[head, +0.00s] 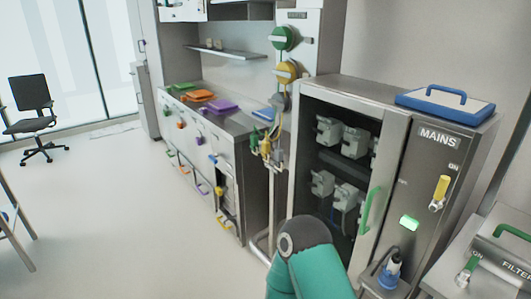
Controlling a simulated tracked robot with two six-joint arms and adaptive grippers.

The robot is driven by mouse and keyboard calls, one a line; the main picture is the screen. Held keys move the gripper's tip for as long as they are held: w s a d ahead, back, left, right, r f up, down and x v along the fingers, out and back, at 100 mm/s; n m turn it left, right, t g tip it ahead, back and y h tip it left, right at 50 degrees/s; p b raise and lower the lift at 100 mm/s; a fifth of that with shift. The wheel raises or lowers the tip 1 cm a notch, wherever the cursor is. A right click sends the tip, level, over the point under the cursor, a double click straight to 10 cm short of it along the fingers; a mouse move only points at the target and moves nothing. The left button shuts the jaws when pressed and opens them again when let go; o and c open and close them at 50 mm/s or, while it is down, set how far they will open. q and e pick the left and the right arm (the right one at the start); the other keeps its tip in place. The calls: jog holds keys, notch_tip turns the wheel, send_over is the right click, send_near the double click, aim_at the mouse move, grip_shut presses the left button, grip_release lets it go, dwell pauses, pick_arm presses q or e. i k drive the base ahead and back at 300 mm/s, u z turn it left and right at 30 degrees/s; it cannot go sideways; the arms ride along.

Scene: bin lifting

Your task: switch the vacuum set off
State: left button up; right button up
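A steel cabinet (400,130) stands at the right, with several grey pump-like units (328,131) behind its dark front. I take it to be the vacuum set. Its right-hand panel is labelled MAINS (439,137). A yellow lever (440,190) on that panel stands nearly upright, just below a small ON label. A green lamp (409,222) lower on the panel looks lit. A blue plug (392,268) sits at the panel's foot. A teal link of my own arm rises at the bottom centre. Neither gripper is in view.
A green handle (372,208) sticks out from the cabinet front. A blue-rimmed lid (446,106) lies on top. A box marked FILTER (500,260) stands at the lower right. A counter (225,115) with coloured trays is behind. The floor at left is mostly open, with a chair (32,107).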

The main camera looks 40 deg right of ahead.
aim_at(462, 280)
jog(key=u, duration=0.15)
jog(key=i, duration=0.2)
jog(key=z, duration=2.6)
jog(key=k, duration=0.45)
jog(key=z, duration=0.3)
jog(key=i, duration=0.45)
jog(key=u, duration=0.2)
jog(key=k, duration=0.3)
jog(key=z, duration=0.05)
